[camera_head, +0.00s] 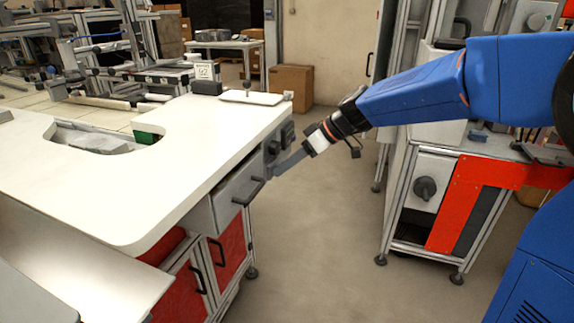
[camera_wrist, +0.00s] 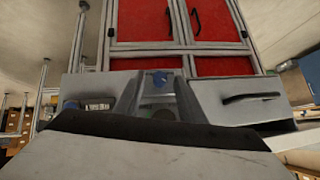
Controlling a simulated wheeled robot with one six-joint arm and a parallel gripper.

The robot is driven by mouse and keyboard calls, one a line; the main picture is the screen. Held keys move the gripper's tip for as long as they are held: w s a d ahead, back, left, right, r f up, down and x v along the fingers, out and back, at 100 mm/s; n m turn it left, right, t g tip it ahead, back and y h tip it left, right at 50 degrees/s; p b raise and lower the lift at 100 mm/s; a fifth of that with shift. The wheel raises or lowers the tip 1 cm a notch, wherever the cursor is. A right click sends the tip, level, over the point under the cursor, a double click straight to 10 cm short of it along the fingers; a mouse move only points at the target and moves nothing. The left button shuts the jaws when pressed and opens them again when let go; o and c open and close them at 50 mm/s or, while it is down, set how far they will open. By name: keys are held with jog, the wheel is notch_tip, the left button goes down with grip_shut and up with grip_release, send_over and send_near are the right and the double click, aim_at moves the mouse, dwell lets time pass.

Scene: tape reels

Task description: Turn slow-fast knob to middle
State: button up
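The white workbench (camera_head: 180,155) has a control panel on its end face, below the tabletop. In the wrist view, which is upside down, a small blue knob (camera_wrist: 160,78) shows between the two grey fingers of my gripper (camera_wrist: 160,90). The fingers stand apart, one on either side of it; I cannot tell whether they touch it. A small plate with unreadable lettering (camera_wrist: 97,103) is left of the fingers. In the head view my gripper (camera_head: 283,167) is close to the panel, where a dark round knob (camera_head: 273,147) shows. The knob's pointer setting is not readable.
A drawer handle (camera_head: 248,192) sticks out beside the panel, above red cabinet doors (camera_head: 232,247). The tabletop edge overhangs close to the gripper. A machine with a red panel (camera_head: 475,190) stands at the right. The floor (camera_head: 320,230) between is clear.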

grip_shut()
jog(key=shift+w, duration=0.1)
jog(key=m+g+y, duration=0.1)
jog(key=g, duration=0.1)
jog(key=m+g+y, duration=0.1)
jog(key=w+f+m+g+y, duration=0.1)
jog(key=g, duration=0.1)
jog(key=shift+w+d+m+g, duration=0.1)
jog(key=shift+d+m+g, duration=0.2)
jog(key=shift+m, duration=0.1)
jog(key=shift+y, duration=0.3)
dwell(0.4)
grip_release()
